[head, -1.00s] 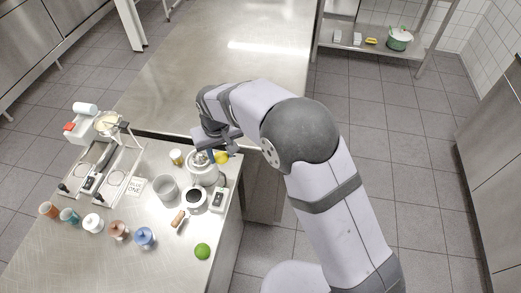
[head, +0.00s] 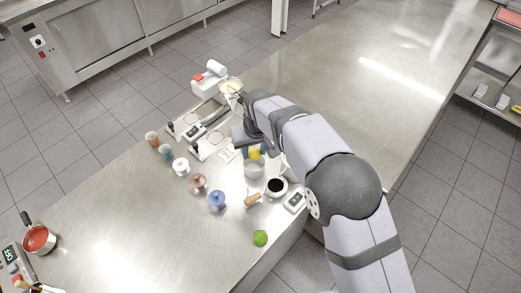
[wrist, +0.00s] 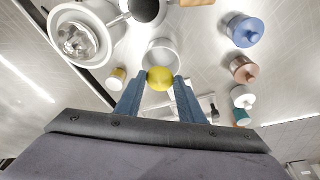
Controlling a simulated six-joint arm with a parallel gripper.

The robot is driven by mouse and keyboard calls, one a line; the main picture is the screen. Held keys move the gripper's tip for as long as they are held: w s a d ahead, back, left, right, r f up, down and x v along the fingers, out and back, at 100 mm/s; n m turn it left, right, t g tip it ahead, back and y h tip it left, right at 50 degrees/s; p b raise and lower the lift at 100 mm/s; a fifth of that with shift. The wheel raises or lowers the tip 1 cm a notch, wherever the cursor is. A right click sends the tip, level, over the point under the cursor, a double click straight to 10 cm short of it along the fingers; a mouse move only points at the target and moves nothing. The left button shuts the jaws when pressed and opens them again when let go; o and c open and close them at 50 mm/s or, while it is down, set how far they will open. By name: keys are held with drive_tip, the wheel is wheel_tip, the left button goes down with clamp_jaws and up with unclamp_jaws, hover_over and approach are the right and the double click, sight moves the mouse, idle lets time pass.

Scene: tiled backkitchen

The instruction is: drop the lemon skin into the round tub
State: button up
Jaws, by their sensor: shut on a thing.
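The yellow lemon skin (wrist: 160,77) is between the two blue fingers of my gripper (wrist: 159,84), which is shut on it. In the head view the lemon skin (head: 254,154) shows at the upper edge of the round tub (head: 255,171), just below my gripper (head: 248,143). The tub is pale grey and open-topped. In the wrist view the tub (wrist: 163,47) lies right beyond the lemon skin, which overlaps its near rim. How high it is above the rim I cannot tell.
A dark-filled cup (head: 275,186) stands right beside the tub, with a wooden-handled tool (head: 252,198) in front. A juicer (wrist: 85,38) and a small yellow-labelled jar (wrist: 117,77) are close by. Lidded jars, including a blue one (head: 216,201), stand left. A lime (head: 260,238) lies in front.

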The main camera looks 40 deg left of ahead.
drive_tip(key=shift+f, duration=0.15)
drive_tip(key=shift+b+x, duration=0.7)
drive_tip(key=shift+x, duration=0.15)
drive_tip(key=shift+d, duration=0.25)
drive_tip(key=o, duration=1.4)
drive_tip(key=shift+w+a+p+v, duration=0.1)
drive_tip(key=shift+a+p+v, duration=0.1)
drive_tip(key=shift+p+v, duration=0.7)
drive_tip(key=shift+w+a+p+v, duration=0.2)
drive_tip(key=shift+p+v, duration=0.35)
drive_tip(key=shift+v, duration=0.5)
drive_tip(key=shift+s, duration=0.1)
